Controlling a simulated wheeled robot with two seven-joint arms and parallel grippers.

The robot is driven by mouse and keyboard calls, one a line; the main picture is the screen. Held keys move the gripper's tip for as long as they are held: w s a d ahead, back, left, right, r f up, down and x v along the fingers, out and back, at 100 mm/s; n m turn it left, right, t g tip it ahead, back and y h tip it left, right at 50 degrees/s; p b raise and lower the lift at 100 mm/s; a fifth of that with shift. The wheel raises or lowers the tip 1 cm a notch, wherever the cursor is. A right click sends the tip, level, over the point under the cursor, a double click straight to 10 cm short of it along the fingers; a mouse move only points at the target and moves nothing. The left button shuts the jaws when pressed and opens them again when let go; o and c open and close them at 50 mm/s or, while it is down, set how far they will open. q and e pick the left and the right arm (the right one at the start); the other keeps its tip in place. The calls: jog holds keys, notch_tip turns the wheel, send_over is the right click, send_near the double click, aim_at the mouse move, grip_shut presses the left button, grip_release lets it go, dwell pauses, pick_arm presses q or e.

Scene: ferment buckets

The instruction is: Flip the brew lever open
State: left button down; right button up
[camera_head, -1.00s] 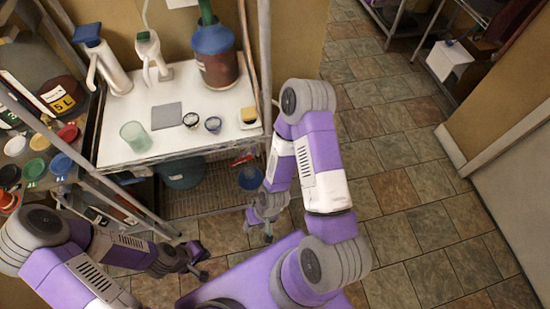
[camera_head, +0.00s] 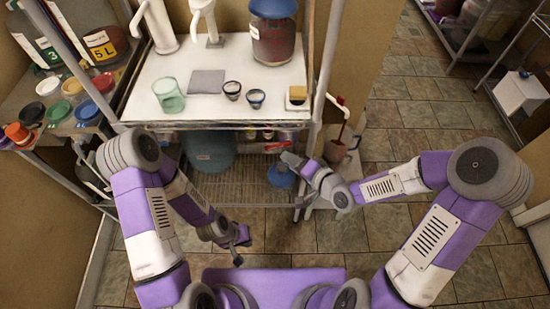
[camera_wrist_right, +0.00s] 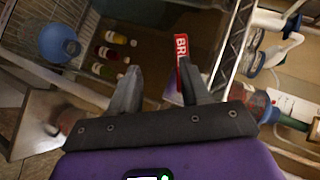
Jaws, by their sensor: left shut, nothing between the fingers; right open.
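A red label with white letters starting "BR" (camera_wrist_right: 182,48) shows in the right wrist view, partly covered by a finger of my right gripper. A small red strip (camera_head: 279,147), perhaps the same label, shows under the white tabletop in the head view. I cannot make out a lever, or whether it is open or closed. My right gripper (camera_wrist_right: 157,75) is open, with nothing seen held, its fingers pointing toward the lower shelf area. In the head view, my right gripper (camera_head: 291,161) is beside the red strip. My left gripper (camera_head: 239,250) is shut and low, away from the rack.
The white tabletop (camera_head: 230,103) holds a green glass (camera_head: 168,95), small dark bowls and dispensers. Below it, a blue container (camera_head: 281,175) and a large bucket (camera_head: 208,150) stand on the wire shelf. Rack posts (camera_head: 326,75) border the reach. Open tiled floor lies to the right.

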aim_at(276, 148)
jog(key=shift+t+y, duration=0.5)
jog(key=w+a+b, duration=0.3)
jog(key=w+a, duration=0.2)
jog(key=w, duration=0.1)
jog(key=shift+a+b, duration=0.25)
jog(key=shift+b, duration=0.05)
pick_arm(q)
notch_tip(276, 148, down, 5)
jog(key=shift+r, duration=0.2)
pick_arm(e)
grip_shut()
